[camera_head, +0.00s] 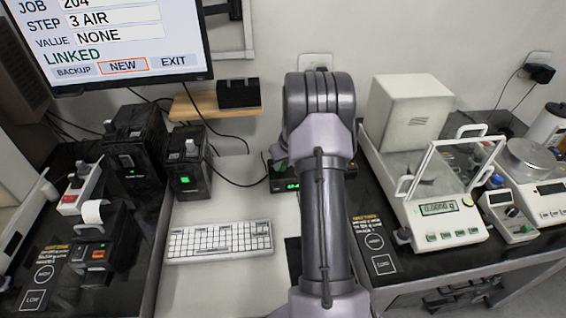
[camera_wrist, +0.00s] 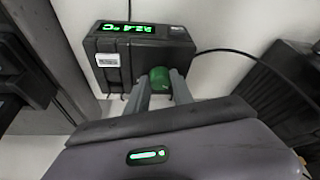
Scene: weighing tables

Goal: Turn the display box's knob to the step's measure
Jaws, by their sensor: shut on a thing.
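The display box (camera_wrist: 138,62) is a black box with a lit green readout (camera_wrist: 127,27) in the wrist view. Its digits are hard to read; the unit looks like °C. My gripper (camera_wrist: 160,82) is shut on the green knob (camera_wrist: 160,77) at the box's edge, one finger on each side. In the head view the display box (camera_head: 283,185) shows only in part, with green digits, behind my arm, which hides the gripper. The monitor (camera_head: 110,40) in the head view reads STEP 3 AIR, VALUE NONE, LINKED, with NEW outlined in orange.
A keyboard (camera_head: 219,241) lies on the white table left of my arm. A balance (camera_head: 440,207) with a raised clear cover and a small meter (camera_head: 509,217) stand on the right table. A cable (camera_wrist: 225,50) leaves the box.

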